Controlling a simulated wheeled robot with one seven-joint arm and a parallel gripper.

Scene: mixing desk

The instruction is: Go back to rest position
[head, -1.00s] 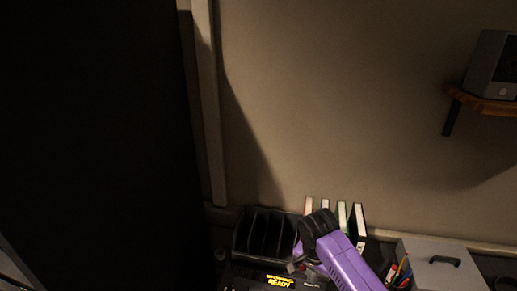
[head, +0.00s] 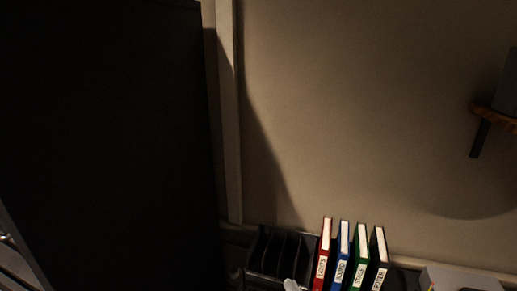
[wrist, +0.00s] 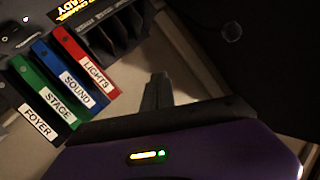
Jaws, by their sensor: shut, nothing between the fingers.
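My gripper (wrist: 160,80) shows in the wrist view as dark fingers pressed together, with nothing between them. It is in the air, apart from the binders. My purple wrist housing fills the bottom of that view. In the head view the arm is almost wholly out of the picture; a small pale piece at the bottom edge is too small to identify.
A red binder (head: 322,256), a blue binder (head: 341,258), a green binder (head: 360,260) and a black binder (head: 378,262) stand upright beside a black rack (head: 278,255). A shelf (head: 492,118) is at right. A dark panel (head: 100,130) fills the left.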

